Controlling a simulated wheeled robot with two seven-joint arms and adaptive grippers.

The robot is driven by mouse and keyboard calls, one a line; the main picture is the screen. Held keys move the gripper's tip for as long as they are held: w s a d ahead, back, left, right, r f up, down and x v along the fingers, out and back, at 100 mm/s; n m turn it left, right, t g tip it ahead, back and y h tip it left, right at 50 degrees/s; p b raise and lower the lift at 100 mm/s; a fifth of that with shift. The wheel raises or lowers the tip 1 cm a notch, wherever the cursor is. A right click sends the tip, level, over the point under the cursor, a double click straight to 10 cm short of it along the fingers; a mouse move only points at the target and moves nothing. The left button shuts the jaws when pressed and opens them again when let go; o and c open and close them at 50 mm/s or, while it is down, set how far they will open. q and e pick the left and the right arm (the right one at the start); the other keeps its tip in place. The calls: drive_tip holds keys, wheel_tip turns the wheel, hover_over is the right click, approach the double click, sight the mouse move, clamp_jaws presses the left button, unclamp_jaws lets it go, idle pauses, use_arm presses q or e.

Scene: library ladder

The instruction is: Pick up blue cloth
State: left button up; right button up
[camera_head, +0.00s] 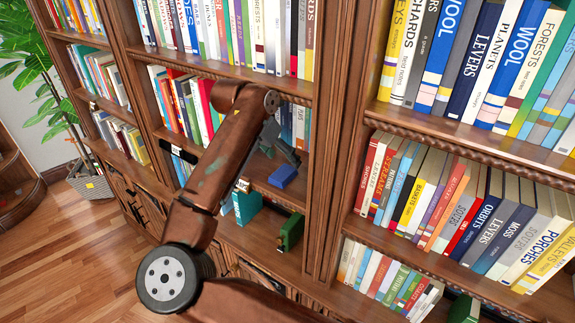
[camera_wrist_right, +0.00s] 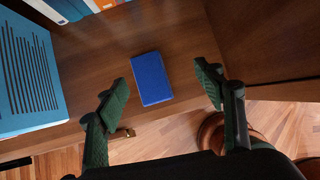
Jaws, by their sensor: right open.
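The blue cloth (camera_head: 283,176) looks like a small, flat blue block lying on a brown wooden shelf (camera_head: 262,180) of the bookcase. In the right wrist view the blue cloth (camera_wrist_right: 151,78) lies flat near the shelf's front edge, beyond and between the spread fingers. My right gripper (camera_head: 279,148) is just above and behind it in the head view, partly covered by its own arm. In the wrist view the right gripper (camera_wrist_right: 163,90) has its two green-padded fingers wide apart with nothing between them. My left gripper is not in view.
A teal book (camera_head: 247,206) and a green object (camera_head: 290,232) stand on the shelf below. A large light-blue book (camera_wrist_right: 30,75) stands left of the cloth in the wrist view. A wooden upright (camera_head: 335,130) bounds the shelf on the right. Books fill the neighbouring shelves.

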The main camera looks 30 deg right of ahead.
sight(281, 175)
drive_tip(key=a+y, duration=0.1)
drive_tip(key=a+f+y, duration=0.1)
drive_tip(key=shift+w+a+t+p, duration=0.15)
drive_tip(key=shift+a+t+p, duration=0.15)
drive_tip(key=shift+a+t, duration=0.1)
drive_tip(key=p+x, duration=0.1)
drive_tip(key=x, duration=0.6)
drive_tip(key=shift+d, duration=0.15)
drive_tip(key=shift+r, duration=0.1)
drive_tip(key=shift+c, duration=0.6)
drive_tip(key=c, duration=1)
drive_tip(key=shift+r, duration=0.1)
